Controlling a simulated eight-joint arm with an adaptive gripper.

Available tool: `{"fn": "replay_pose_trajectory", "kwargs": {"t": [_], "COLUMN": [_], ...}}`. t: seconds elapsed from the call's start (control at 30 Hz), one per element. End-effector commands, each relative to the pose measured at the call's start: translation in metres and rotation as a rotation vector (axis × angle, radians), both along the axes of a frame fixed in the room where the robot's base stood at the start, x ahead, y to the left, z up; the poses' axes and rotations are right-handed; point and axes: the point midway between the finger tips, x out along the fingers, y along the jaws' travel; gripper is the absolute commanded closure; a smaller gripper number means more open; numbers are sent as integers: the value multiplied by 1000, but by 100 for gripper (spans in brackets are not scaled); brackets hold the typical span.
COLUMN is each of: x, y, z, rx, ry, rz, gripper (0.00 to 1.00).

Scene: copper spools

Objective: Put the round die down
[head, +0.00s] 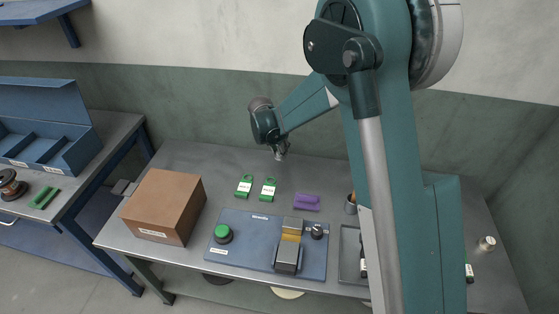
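My gripper (281,154) hangs above the back of the grey workbench, behind two green tags. It is small and partly hidden by its own wrist, so I cannot tell whether it is open or shut, or whether it holds anything. I cannot make out a round die for certain. A small pale cylinder (487,243) stands at the right end of the bench, far from my gripper; I cannot tell what it is.
The grey bench (190,158) carries a brown box (167,205), green tags (244,186), a purple block (306,202) and a blue board (255,256) with a green button and a press. My arm hides part of the right side. A copper spool (10,184) is on the left table.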

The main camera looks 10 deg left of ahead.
Motion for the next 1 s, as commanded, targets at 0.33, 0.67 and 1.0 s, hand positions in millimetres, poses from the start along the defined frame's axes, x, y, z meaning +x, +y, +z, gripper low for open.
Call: {"fn": "replay_pose_trajectory", "kwargs": {"t": [0.33, 0.67, 1.0], "x": [0, 0, 0], "y": [0, 0, 0], "z": [-6, -27, -43], "rx": [0, 0, 0], "ry": [0, 0, 0], "rz": [0, 0, 0], "gripper": [93, 93, 93]}}
